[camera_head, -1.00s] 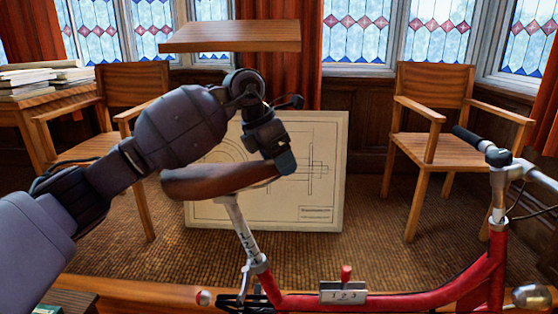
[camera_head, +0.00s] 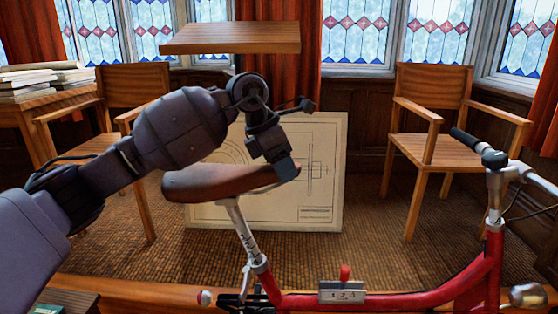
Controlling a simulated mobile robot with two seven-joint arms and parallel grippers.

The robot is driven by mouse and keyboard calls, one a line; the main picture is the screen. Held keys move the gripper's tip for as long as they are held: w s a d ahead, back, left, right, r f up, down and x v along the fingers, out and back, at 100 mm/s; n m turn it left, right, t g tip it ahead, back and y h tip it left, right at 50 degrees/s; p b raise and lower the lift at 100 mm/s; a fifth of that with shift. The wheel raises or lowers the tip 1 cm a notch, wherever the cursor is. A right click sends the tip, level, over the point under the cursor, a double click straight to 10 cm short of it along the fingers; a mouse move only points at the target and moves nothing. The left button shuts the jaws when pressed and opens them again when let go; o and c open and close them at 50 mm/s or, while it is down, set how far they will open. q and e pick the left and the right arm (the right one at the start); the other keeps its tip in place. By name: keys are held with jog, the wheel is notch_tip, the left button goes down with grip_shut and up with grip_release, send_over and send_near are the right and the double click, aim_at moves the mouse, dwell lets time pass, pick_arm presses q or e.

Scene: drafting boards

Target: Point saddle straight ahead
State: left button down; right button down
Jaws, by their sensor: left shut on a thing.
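The brown saddle (camera_head: 215,183) sits on a silver seat post (camera_head: 240,224) of a red bicycle (camera_head: 390,302). Its broad end is at the left and its other end points right, roughly towards the handlebar side and tilted slightly up in the picture. My left gripper (camera_head: 284,170) is shut on the right end of the saddle, reaching over it from above and hiding that tip. The handlebar grip (camera_head: 465,138) and stem (camera_head: 496,185) stand at the right. My right gripper is not in view.
A drawing board (camera_head: 322,190) leans behind the saddle. Wooden chairs stand at left (camera_head: 133,92) and right (camera_head: 435,98). A wooden board (camera_head: 230,38) shows above my arm. A small numbered block with a red knob (camera_head: 342,292) is at the frame tube.

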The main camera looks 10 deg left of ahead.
pick_arm(q)
jog(key=s+m, duration=0.1)
jog(key=s+d+m, duration=0.1)
jog(key=s+m, duration=0.1)
jog(key=shift+s+r, duration=0.15)
jog(key=shift+r, duration=0.05)
jog(key=c, duration=0.6)
grip_release()
jog(key=shift+c, duration=0.2)
jog(key=w+p+v, duration=0.1)
jog(key=v, duration=0.9)
jog(key=shift+s+a+r, duration=0.2)
jog(key=shift+s+r, duration=0.15)
jog(key=shift+s+f, duration=0.1)
